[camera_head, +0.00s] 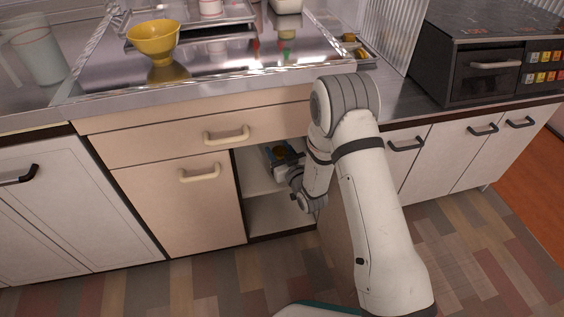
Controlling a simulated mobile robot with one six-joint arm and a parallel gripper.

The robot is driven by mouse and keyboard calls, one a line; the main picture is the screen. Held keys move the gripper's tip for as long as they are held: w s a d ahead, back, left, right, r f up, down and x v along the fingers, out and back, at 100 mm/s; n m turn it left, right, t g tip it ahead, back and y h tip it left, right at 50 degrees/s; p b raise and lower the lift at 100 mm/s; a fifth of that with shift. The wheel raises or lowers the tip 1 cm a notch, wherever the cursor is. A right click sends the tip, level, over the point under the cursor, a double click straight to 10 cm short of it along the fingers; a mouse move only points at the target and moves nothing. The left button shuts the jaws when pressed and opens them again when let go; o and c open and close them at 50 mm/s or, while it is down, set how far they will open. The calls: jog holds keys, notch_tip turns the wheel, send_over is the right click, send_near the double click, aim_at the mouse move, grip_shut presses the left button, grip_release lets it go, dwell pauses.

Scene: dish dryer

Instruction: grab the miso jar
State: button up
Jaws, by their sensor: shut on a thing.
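The miso jar appears to be the small dark, yellowish-brown thing (280,153) inside the open lower cabinet, at its upper shelf. Only a little of it shows, and I cannot read a label. My gripper (279,155) reaches into the cabinet opening and is shut on this thing, with blue and grey parts showing around it. My own wrist and the shadow of the cabinet hide part of the hold. I cannot tell whether the jar rests on the shelf or is lifted off it.
The open cabinet (268,212) has a shelf and a drawer front above. A closed door (180,212) bounds it at left. A yellow bowl (153,38) stands on the shiny counter, with a clear container (42,55) at far left. A dark oven (485,65) stands at right.

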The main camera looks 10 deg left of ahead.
grip_shut()
jog(key=shift+r, duration=0.1)
